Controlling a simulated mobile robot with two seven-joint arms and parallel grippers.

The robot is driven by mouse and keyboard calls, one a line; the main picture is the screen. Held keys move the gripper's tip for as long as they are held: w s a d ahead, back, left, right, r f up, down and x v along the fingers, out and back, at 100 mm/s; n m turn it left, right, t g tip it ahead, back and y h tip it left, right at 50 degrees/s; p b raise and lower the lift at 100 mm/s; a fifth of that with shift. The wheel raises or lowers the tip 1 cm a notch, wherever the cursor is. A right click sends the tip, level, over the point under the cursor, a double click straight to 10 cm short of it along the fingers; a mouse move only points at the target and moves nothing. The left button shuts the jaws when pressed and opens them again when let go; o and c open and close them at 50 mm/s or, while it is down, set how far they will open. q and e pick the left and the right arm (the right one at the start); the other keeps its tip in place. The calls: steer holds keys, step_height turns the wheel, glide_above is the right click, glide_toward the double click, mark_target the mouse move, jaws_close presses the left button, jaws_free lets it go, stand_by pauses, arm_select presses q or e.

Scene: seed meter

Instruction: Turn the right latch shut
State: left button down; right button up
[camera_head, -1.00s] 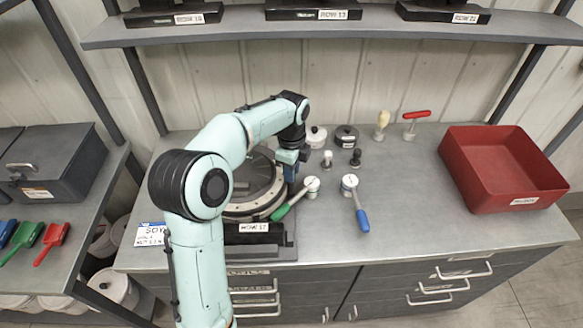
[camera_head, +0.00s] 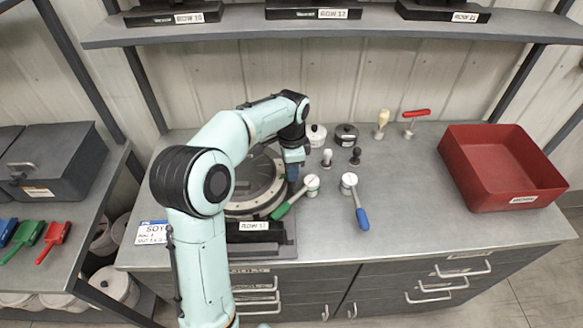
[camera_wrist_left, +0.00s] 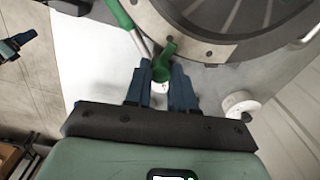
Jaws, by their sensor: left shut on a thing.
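The seed meter (camera_head: 240,212) is a round metal housing with a dark disc on a dark base, left of the bench's middle. My left gripper (camera_head: 292,178) points down at its right rim, and the arm covers part of the meter. In the left wrist view, the blue fingers of my left gripper (camera_wrist_left: 160,80) are shut on a small green latch (camera_wrist_left: 168,50) at the edge of the metal ring. The latch's upper part shows beyond the fingertips; its lower end is between them. My right gripper is out of view.
A green-handled tool (camera_head: 282,210) lies close beside the meter and gripper. A blue-handled tool (camera_head: 361,215) lies further right. Small knobs and pots stand behind. A red tray (camera_head: 470,190) stands at the right. The bench between the blue-handled tool and tray is clear.

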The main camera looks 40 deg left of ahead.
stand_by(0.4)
arm_select(q)
steer(key=c, duration=0.9)
jaws_free()
steer(key=shift+c, duration=0.2)
steer(key=shift+r, duration=0.1)
step_height(320, 180, up, 13)
